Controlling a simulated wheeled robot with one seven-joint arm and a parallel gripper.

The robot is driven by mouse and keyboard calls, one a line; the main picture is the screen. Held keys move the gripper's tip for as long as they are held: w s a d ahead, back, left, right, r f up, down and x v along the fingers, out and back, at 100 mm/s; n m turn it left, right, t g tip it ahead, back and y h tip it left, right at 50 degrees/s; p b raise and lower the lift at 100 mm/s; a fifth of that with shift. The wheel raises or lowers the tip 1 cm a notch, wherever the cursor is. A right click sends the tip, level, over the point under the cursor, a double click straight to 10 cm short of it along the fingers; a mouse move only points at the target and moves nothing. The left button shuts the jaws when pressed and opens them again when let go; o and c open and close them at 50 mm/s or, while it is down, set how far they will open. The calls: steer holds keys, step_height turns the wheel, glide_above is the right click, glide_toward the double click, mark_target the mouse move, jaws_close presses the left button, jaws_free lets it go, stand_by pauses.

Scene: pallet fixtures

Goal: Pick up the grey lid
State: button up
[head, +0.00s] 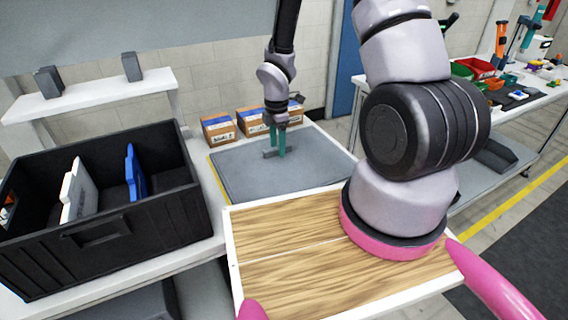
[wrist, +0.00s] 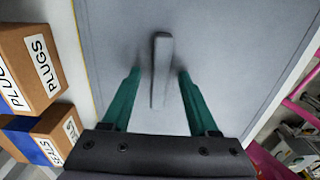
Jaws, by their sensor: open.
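The grey lid (head: 315,165) is a broad flat plate lying on the white table, with a short upright grey bar (head: 269,154) as its handle near the middle. In the wrist view the lid (wrist: 230,40) fills most of the picture, and the handle bar (wrist: 161,60) stands between my fingers. My gripper (head: 278,153) is open with green fingers pointing down over the lid. In the wrist view my gripper (wrist: 159,73) has one fingertip on each side of the bar, with a gap visible on both sides.
Cardboard boxes (head: 218,129) stand along the lid's back edge; they show left in the wrist view (wrist: 28,70). A black crate (head: 150,215) holding white and blue panels stands left. A wood-topped tray (head: 290,270) is in front. A shelf (head: 90,105) is behind the crate.

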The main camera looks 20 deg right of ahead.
jaws_close()
stand_by(1.4)
